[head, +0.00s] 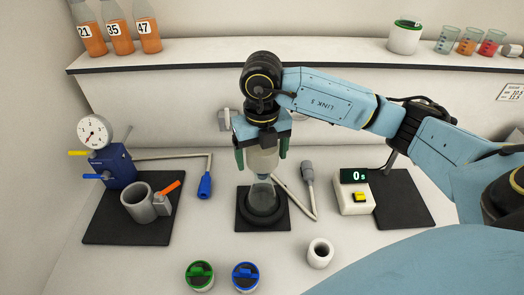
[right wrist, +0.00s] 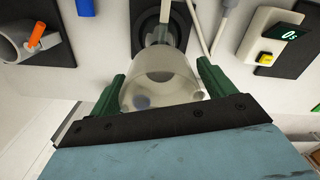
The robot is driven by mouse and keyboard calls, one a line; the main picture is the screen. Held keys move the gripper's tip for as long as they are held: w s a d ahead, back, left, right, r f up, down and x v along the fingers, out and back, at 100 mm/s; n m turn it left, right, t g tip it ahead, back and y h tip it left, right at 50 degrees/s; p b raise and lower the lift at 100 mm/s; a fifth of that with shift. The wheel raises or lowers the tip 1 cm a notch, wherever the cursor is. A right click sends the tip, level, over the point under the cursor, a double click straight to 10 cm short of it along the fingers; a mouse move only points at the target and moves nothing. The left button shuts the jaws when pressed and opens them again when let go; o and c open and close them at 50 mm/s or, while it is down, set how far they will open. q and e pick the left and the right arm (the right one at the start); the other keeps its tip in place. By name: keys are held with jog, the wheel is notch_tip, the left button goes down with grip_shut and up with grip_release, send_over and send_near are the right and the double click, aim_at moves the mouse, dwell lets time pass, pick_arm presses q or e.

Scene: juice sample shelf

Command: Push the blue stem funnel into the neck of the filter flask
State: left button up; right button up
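My right gripper (head: 262,158) points down over the middle of the table, its green fingers on either side of a pale, see-through funnel cup (head: 263,162). The right wrist view shows the cup (right wrist: 160,80) between the fingers (right wrist: 162,88); it looks gripped. The filter flask (head: 263,203), clear with a dark lower part, stands directly below on a black square pad (head: 243,224). The cup's lower end lines up with the flask's neck; I cannot tell how deep it sits. My left gripper is out of view.
A blue pump with a gauge (head: 93,131) and a grey cup holder (head: 140,203) stand left. A blue hose end (head: 205,186) lies nearby. A timer (head: 354,196) is right. Green-topped (head: 199,276) and blue-topped jars (head: 246,277) and a white cup (head: 320,254) stand in front.

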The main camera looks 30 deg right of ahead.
jog(key=shift+o, duration=0.7)
jog(key=shift+r, duration=0.1)
notch_tip(320, 180, up, 13)
jog(key=shift+r, duration=0.15)
